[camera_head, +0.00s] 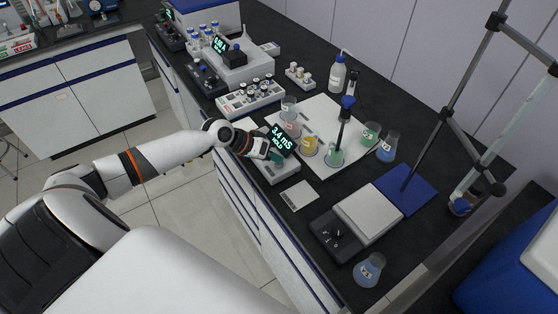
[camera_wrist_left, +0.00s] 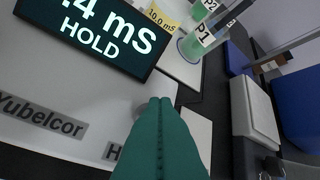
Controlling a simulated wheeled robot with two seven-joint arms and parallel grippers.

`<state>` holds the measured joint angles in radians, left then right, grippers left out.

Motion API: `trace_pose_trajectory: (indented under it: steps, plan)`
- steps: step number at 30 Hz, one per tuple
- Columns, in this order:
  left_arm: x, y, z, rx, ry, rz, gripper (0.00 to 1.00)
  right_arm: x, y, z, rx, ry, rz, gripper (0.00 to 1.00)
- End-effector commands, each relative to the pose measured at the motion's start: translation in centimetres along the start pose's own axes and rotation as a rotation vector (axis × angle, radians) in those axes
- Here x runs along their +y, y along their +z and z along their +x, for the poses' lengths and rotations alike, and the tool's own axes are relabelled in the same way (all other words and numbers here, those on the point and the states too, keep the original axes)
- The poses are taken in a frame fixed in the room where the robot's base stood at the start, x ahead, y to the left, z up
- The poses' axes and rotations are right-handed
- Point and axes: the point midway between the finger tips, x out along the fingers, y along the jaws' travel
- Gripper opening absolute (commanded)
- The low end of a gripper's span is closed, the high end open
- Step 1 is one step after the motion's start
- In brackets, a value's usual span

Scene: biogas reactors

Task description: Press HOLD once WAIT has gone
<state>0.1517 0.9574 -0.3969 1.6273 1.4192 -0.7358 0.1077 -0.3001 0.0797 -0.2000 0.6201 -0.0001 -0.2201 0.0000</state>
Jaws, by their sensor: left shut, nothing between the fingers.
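The conductivity meter (camera_head: 283,173) stands at the bench's front edge. Its dark display (camera_head: 283,141) reads 3.4 mS with HOLD below; no WAIT shows. In the left wrist view the display (camera_wrist_left: 95,35) also shows HOLD, its first digit cut off. My left gripper (camera_head: 275,157) is shut and empty, its teal fingertips (camera_wrist_left: 159,103) over the meter's front panel. A round grey button (camera_wrist_left: 147,111) is partly hidden behind the tips; I cannot tell whether they touch it. A label starting with H is mostly covered. A probe (camera_head: 343,122) stands in a green beaker (camera_head: 335,157). My right gripper is out of view.
Several beakers and flasks stand on a white mat (camera_head: 322,110) behind the meter. A white card (camera_head: 299,196) and a balance (camera_head: 367,216) lie to the right. A vial rack (camera_head: 250,98) stands to the left, and a clamp stand (camera_head: 447,115) at the right.

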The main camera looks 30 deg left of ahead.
Motion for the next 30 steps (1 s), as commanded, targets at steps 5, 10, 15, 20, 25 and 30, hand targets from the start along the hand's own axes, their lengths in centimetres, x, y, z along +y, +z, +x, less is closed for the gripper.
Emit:
trace_pose_trajectory:
  steps: [5, 10, 15, 20, 25, 30]
  plan:
    - [0.2, -0.3, 0.2, 0.003, 0.001, -0.001, 0.0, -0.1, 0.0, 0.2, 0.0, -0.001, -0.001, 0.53]
    - [0.2, -0.3, 0.2, 0.003, 0.001, -0.001, 0.0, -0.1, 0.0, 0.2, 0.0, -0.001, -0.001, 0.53]
    - [0.1, -0.2, 0.1, 0.003, 0.001, -0.001, 0.0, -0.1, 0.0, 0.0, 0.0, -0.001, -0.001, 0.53]
    - [-0.3, 0.2, -0.4, 0.003, 0.001, -0.001, 0.0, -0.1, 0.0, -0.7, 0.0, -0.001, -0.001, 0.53]
    - [-0.8, 0.8, -1.2, 0.003, 0.001, 0.0, 0.0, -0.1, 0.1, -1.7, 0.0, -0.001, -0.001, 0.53]
    - [-1.2, 1.2, -1.7, 0.002, 0.001, 0.0, 0.0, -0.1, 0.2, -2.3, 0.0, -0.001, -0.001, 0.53]
